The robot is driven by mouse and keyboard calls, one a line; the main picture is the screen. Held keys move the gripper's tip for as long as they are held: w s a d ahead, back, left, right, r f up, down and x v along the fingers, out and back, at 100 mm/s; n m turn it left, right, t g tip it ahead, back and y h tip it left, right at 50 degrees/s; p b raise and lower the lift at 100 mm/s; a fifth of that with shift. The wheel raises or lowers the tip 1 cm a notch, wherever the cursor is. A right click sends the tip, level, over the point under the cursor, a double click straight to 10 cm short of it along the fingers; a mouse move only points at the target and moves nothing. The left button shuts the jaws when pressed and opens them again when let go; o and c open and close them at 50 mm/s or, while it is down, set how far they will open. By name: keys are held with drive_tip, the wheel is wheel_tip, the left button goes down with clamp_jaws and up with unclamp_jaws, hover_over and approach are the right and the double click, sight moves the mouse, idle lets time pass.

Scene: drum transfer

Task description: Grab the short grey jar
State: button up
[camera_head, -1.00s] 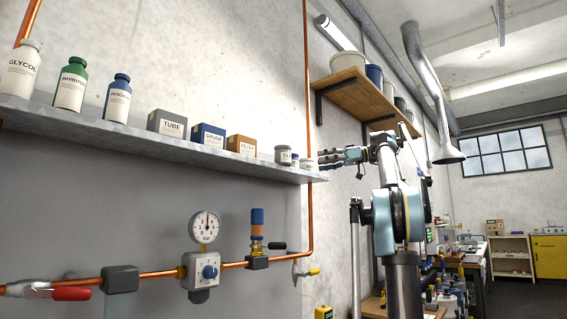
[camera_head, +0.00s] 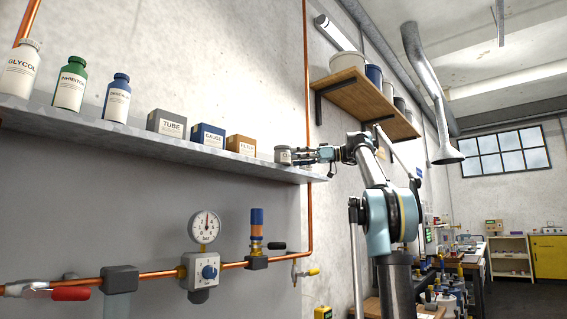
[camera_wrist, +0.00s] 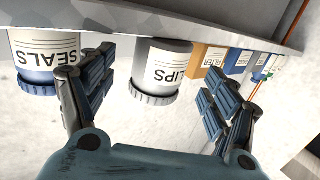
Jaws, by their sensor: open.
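The short grey jar (camera_head: 283,155) stands on the wall shelf, just right of the filter box. My gripper (camera_head: 303,155) is at the shelf's right end, close to the jar. In the wrist view my gripper (camera_wrist: 160,88) is open, with a finger to each side of the jar and visible gaps. The jar appears between or just beyond the fingertips; exact depth is hard to tell. Nothing is held.
A blue jar labelled "SEALS" (camera_wrist: 38,60) is close beside my left-hand finger in the wrist view. The filter box (camera_head: 241,145), gauge box (camera_head: 208,136) and tube box (camera_head: 167,124) stand further left on the shelf (camera_head: 140,138). A copper pipe (camera_head: 306,90) runs up the wall.

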sight(283, 158)
drive_tip(key=shift+w+a+f, duration=0.1)
drive_tip(key=shift+w+a, duration=0.1)
drive_tip(key=shift+a, duration=1.25)
drive_tip(key=shift+w+a, duration=0.15)
drive_tip(key=shift+a, duration=1.3)
drive_tip(key=c, duration=1.3)
